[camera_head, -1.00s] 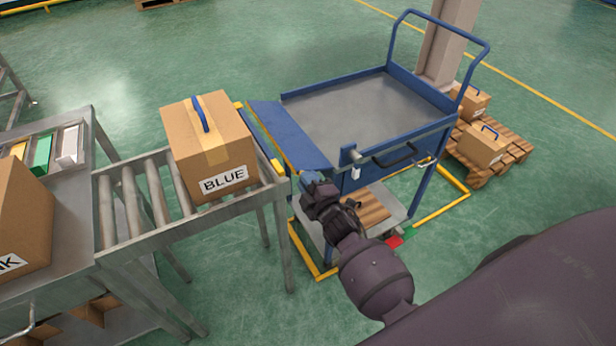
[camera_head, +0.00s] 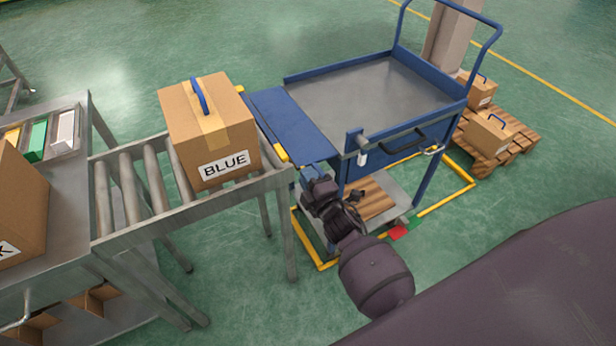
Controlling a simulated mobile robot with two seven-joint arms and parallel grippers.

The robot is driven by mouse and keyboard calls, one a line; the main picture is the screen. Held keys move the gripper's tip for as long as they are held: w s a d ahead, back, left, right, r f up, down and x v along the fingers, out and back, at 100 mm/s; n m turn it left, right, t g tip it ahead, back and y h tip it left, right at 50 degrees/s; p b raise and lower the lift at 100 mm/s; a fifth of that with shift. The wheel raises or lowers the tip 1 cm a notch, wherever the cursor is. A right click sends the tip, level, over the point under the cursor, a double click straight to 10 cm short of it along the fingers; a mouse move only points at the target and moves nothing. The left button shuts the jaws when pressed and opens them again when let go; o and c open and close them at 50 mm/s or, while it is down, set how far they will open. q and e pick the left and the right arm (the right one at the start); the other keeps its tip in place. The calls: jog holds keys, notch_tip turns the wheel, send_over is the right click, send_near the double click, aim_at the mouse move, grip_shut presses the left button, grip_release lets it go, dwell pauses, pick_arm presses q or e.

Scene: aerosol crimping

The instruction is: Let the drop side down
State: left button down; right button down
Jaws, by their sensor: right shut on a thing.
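The blue drop side (camera_head: 290,122) is a panel along the left side of the blue cart, between the cart's grey deck (camera_head: 370,97) and the roller conveyor. It lies folded outward, close to level, with its yellow-marked outer edge by the conveyor's end. My right gripper (camera_head: 311,178) is at the panel's near outer corner, shut on the drop side; its fingertips are partly hidden by the hand. My left gripper is not in view.
A carton marked BLUE (camera_head: 208,130) stands on the roller conveyor (camera_head: 135,195), close to the panel. A post with a latch (camera_head: 356,145) rises at the cart's near corner. A pallet with cartons (camera_head: 500,150) stands right of the cart. The cart deck is empty.

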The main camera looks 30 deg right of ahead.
jog(key=c, duration=1.1)
grip_release()
jog(key=shift+s, duration=0.1)
jog(key=s, duration=1)
jog(key=shift+s+d+p, duration=0.15)
jog(key=shift+s+p, duration=0.15)
jog(key=shift+p, duration=0.1)
